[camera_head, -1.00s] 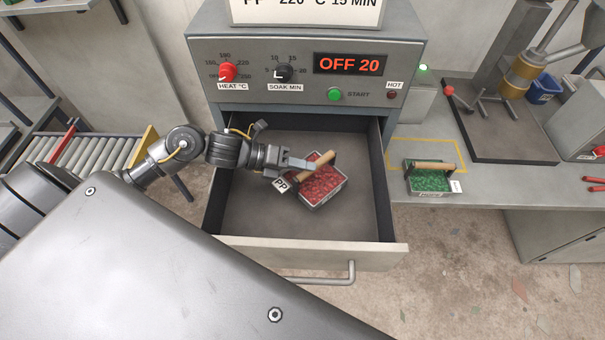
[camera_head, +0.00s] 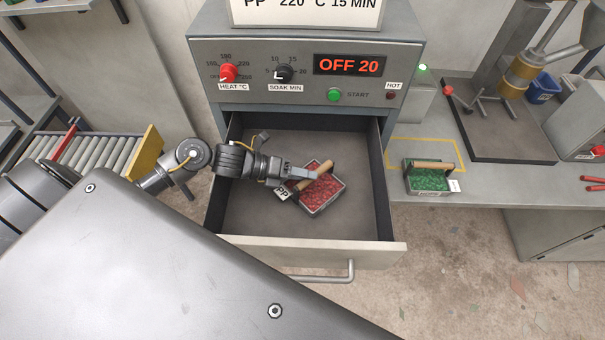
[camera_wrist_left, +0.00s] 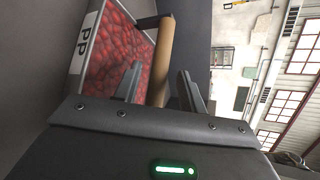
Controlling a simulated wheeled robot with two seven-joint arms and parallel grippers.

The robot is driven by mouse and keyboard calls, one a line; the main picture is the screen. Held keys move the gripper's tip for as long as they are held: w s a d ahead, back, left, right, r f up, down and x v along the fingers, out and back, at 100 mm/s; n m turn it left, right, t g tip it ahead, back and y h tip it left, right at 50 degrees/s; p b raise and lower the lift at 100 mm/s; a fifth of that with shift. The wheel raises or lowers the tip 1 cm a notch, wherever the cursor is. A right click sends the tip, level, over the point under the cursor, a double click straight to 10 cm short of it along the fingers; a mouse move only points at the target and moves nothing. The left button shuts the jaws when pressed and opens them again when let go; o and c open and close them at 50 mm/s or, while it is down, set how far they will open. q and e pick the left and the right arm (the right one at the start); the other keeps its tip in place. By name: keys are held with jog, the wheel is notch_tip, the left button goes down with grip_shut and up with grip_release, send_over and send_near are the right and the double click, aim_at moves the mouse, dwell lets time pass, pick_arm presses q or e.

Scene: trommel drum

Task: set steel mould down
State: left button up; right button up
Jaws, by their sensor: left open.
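The steel mould (camera_head: 322,192) is a small metal tray of red granules with a wooden handle bar and a white PP label. It sits inside the open oven drawer (camera_head: 250,212), turned at an angle, seemingly on the drawer floor. My left gripper (camera_head: 312,172) reaches in from the left at the handle. In the left wrist view the open fingers (camera_wrist_left: 158,85) stand on either side of the wooden handle (camera_wrist_left: 163,60), with gaps beside it. The mould's red contents (camera_wrist_left: 118,45) show to the left there. My right gripper is not in view.
The oven's control panel (camera_head: 300,72) reads OFF 20 above the drawer. A second tray with green granules (camera_head: 430,179) stands on the bench at right. A roller conveyor (camera_head: 95,150) is at left. The drawer floor around the mould is clear.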

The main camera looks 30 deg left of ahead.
pick_arm(q)
jog(key=shift+s+a+b, duration=0.25)
jog(key=shift+a+b, duration=0.05)
jog(key=shift+a, duration=0.15)
jog(key=b+v, duration=0.2)
jog(key=v, duration=0.4)
jog(key=shift+r, duration=0.3)
jog(key=shift+s+a, duration=0.1)
jog(key=shift+a, duration=0.1)
